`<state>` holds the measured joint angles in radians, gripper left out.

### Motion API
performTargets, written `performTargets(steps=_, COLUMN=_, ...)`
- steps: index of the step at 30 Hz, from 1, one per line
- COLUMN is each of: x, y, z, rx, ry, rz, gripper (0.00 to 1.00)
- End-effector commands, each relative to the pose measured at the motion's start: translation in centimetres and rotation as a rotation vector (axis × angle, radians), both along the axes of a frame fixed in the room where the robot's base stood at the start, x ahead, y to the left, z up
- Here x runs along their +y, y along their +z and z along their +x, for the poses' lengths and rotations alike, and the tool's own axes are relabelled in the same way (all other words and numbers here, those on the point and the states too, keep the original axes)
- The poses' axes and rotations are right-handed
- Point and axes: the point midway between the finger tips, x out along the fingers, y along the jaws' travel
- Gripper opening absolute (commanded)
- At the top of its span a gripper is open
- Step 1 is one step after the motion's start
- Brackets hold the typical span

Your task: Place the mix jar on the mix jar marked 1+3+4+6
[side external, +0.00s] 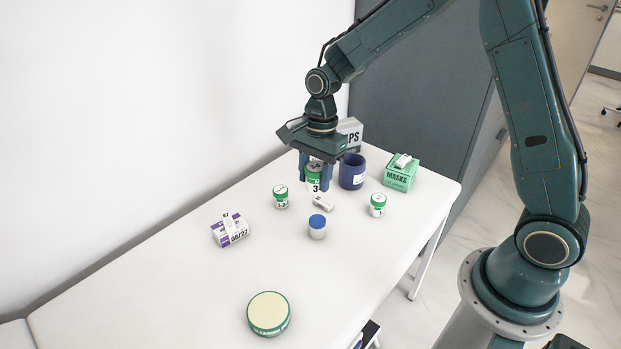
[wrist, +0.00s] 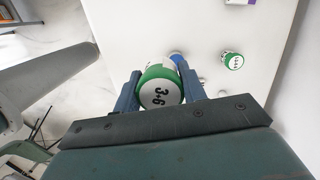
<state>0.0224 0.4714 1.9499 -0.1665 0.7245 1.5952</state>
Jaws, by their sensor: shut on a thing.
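My gripper (side external: 314,186) is shut on a white jar with a green lid (side external: 314,170), its fingers on either side. The held jar also shows in the wrist view (wrist: 160,88), where its lid reads about "3+6"; I cannot tell if more is hidden. I cannot tell whether its base touches the table. A smaller green-lidded jar (side external: 280,197) stands left of the gripper, and another (side external: 377,205) stands to the right. One green-lidded jar (wrist: 232,61) shows right of the held jar in the wrist view. Their small markings are not clearly readable.
A blue-capped jar (side external: 317,227) and a small white item (side external: 323,203) stand in front of the gripper. A dark blue cup (side external: 352,171), a green masks box (side external: 400,172) and a grey box (side external: 350,131) are close by. A purple-white box (side external: 230,229) and round tin (side external: 268,314) are farther off.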

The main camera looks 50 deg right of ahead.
Motion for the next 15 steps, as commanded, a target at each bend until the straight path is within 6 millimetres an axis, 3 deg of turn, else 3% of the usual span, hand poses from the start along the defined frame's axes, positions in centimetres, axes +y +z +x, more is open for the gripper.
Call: performTargets(steps=15, x=-2.6, y=2.1, z=10.2, rx=0.002, ry=-0.35, rz=0.001, gripper=0.19)
